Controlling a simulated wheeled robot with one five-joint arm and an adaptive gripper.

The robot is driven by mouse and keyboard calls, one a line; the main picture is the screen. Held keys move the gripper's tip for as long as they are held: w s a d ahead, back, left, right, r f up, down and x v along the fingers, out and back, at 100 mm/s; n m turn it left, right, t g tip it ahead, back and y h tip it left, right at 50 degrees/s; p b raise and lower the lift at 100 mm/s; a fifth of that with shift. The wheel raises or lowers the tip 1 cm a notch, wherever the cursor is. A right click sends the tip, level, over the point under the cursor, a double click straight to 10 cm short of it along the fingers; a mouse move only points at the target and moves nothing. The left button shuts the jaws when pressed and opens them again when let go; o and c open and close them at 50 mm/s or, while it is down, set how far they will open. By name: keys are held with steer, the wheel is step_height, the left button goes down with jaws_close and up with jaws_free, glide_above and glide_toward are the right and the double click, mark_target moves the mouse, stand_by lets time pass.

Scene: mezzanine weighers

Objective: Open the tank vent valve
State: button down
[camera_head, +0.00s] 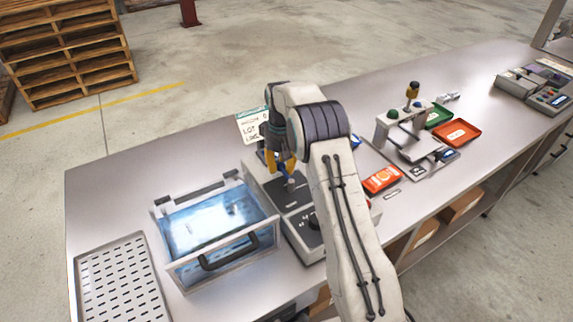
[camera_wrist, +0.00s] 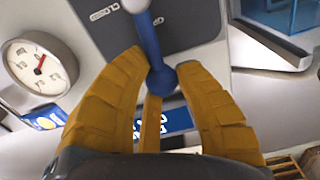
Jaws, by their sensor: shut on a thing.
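The vent valve's blue lever (camera_wrist: 150,42) rises from a dark panel (camera_wrist: 185,22) in the wrist view and ends in a round blue knob (camera_wrist: 162,80). My gripper (camera_wrist: 170,88) has its yellow fingers around the knob and is shut on it. Pale lettering shows on the panel beside the lever, partly cut off by the frame edge. A round white gauge (camera_wrist: 40,62) with a red needle is to the left. In the head view my gripper (camera_head: 282,168) is over the grey unit beside the clear tank (camera_head: 215,222); the lever's exact angle is hard to tell there.
A perforated tray (camera_head: 122,285) lies at the near left of the bench. A white card sign (camera_head: 254,126) stands behind my gripper. Bare bench lies behind the tank.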

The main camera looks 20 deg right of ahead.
mark_target(278, 165)
steer(key=shift+w+a+r+n, duration=0.15)
steer(key=shift+a+n, duration=0.25)
steer(key=shift+n, duration=0.1)
steer(key=shift+a, duration=0.1)
steer(key=c, duration=0.9)
jaws_free()
steer(key=shift+a, duration=0.15)
steer(key=shift+r, duration=0.45)
step_height(278, 165, up, 11)
steer(key=shift+f, duration=0.1)
